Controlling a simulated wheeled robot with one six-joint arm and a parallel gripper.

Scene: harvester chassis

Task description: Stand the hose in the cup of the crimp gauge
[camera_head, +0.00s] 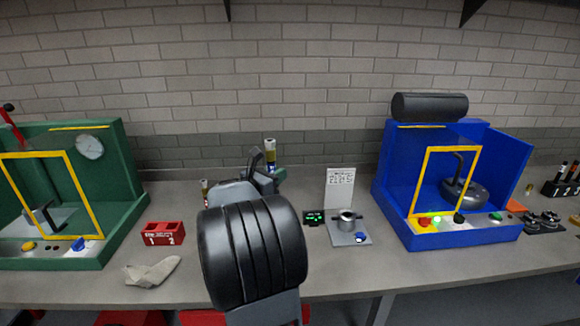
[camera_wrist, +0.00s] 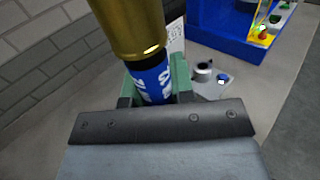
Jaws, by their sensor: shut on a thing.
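My gripper (camera_head: 262,174) is shut on the hose (camera_head: 270,146), which has a gold metal end, a black section and a blue label with white marks. In the wrist view the hose (camera_wrist: 151,78) stands up between the jaws, its gold end nearest the camera. Its lower end is hidden. The crimp gauge (camera_head: 362,238) is a grey plate with a round metal cup (camera_head: 346,222) and a blue button. In the wrist view the cup (camera_wrist: 203,72) is to the right of the hose and apart from it. My arm hides part of the bench.
A white card (camera_head: 340,189) and a small black display (camera_head: 314,217) stand by the gauge. A blue machine (camera_head: 505,232) stands to the right, a green one (camera_head: 117,235) to the left.

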